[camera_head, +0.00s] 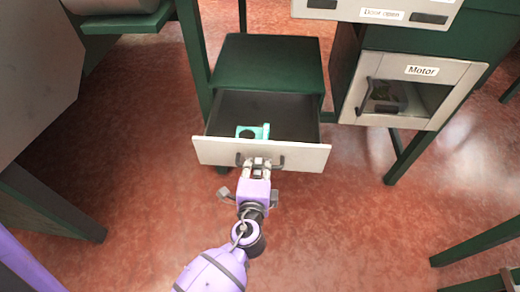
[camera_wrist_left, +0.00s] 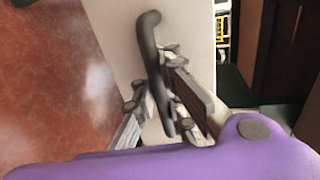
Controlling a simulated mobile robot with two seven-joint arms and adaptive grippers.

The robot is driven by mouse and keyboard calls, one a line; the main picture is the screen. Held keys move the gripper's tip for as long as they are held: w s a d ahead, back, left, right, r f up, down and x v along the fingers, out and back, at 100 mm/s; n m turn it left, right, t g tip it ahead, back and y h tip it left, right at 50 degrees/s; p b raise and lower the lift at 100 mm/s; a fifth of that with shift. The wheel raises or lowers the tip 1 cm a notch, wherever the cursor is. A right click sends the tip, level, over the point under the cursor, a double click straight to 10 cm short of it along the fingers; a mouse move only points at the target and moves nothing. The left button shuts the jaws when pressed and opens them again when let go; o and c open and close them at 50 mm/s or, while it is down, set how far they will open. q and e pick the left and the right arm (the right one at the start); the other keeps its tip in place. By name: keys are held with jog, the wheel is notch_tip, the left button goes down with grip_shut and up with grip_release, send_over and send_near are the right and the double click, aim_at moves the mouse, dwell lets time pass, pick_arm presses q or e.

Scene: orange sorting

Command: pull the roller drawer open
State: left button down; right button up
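The roller drawer (camera_head: 305,152) is pulled well out of its green cabinet (camera_head: 270,62), with its pale front panel facing me. Its dark bar handle (camera_head: 281,162) is on the front panel; the handle (camera_wrist_left: 151,40) also shows in the left wrist view. A turquoise part (camera_head: 262,131) with a dark piece lies inside the drawer. My left gripper (camera_head: 257,165) is at the handle. In the left wrist view, its fingers (camera_wrist_left: 158,105) lie on both sides of the bar and look shut on it. My right gripper is not in view.
A cabinet labelled Motor (camera_head: 421,71) with a closed, windowed front stands to the right, below another labelled panel (camera_head: 380,13). A grey block-like body (camera_head: 35,75) stands at the left. The reddish floor (camera_head: 350,235) in front of the drawer is clear.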

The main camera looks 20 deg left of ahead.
pick_arm(q)
jog(key=shift+f+b+v, duration=0.2)
jog(key=shift+b+v, duration=0.05)
jog(key=shift+v, duration=0.95)
jog(key=shift+f+b+v, duration=0.15)
jog(key=shift+b+v, duration=0.05)
jog(key=shift+v, duration=1)
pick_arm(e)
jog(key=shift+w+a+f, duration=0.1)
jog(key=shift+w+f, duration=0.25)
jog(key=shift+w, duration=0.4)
pick_arm(q)
jog(key=shift+d, duration=0.1)
jog(key=shift+s, duration=0.1)
jog(key=c, duration=2)
grip_release()
jog(key=shift+s, duration=0.2)
jog(key=shift+c, duration=0.2)
jog(key=shift+o, duration=1.2)
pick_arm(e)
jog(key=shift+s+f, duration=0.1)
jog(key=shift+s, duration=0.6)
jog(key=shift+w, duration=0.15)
